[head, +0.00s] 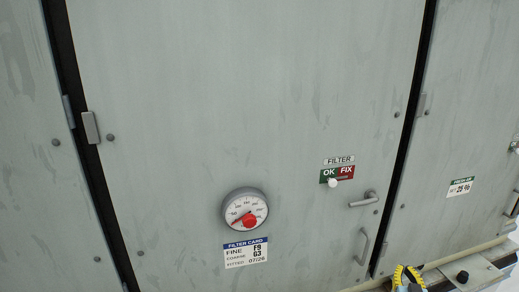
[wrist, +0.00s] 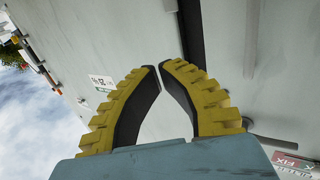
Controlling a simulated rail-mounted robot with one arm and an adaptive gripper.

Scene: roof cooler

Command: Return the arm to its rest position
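My gripper (wrist: 161,66) shows in the wrist view with two yellow ribbed fingers and dark inner pads. The fingertips come together almost touching, and nothing is held between them. In the head view the gripper's yellow fingers (head: 408,274) show at the bottom edge, right of centre, in front of the lower part of the cabinet. The rest of the arm is mostly out of view.
A grey cabinet door (head: 250,90) carries a round dial (head: 245,210), a FILTER CARD label (head: 246,252), an OK/FIX indicator (head: 337,175), a lever handle (head: 364,200) and a pull handle (head: 363,245). A right-hand panel bears a percentage label (head: 460,187). Sky shows in the wrist view.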

